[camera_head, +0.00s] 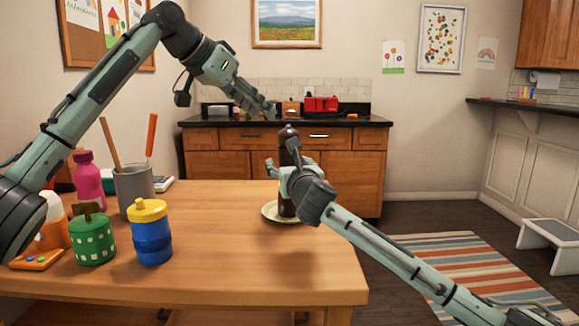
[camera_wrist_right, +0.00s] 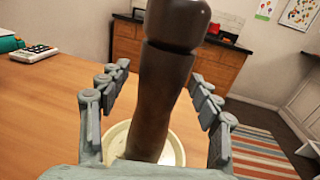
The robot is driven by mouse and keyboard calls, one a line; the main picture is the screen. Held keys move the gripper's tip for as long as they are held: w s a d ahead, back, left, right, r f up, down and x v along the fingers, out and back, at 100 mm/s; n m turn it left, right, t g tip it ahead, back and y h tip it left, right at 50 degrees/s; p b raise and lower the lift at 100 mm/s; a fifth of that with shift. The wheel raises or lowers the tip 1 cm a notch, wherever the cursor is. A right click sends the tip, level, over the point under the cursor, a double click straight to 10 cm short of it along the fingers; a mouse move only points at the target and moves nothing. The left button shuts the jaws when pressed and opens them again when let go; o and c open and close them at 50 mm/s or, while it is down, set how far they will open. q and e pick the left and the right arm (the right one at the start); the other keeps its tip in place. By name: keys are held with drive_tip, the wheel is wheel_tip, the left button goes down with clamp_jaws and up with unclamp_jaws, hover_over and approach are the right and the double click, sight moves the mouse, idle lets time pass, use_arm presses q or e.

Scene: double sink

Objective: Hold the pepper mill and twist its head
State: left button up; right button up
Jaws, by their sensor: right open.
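The dark brown pepper mill (camera_head: 287,207) stands upright on a small cream plate (camera_head: 268,212) near the far right edge of the table. Its rounded head is on top, and my right gripper partly covers its body. In the right wrist view the mill (camera_wrist_right: 162,95) stands between the two spread fingers of my right gripper (camera_wrist_right: 160,76), with gaps showing on both sides. The right gripper also shows in the head view (camera_head: 281,166). My left gripper (camera_head: 266,110) is raised above and left of the mill's head, apart from it. I cannot tell its finger opening.
On the wooden table's left stand a grey cup (camera_head: 134,190) with utensils, a pink bottle (camera_head: 89,182), a green jar (camera_head: 92,238) and a blue-yellow jar (camera_head: 151,235). The table's middle is clear. A counter (camera_head: 290,160) stands behind; a striped rug (camera_head: 470,265) lies right.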

drive_tip(key=shift+c, duration=0.3)
clamp_jaws()
drive_tip(key=c, duration=0.8)
unclamp_jaws()
drive_tip(key=c, duration=0.5)
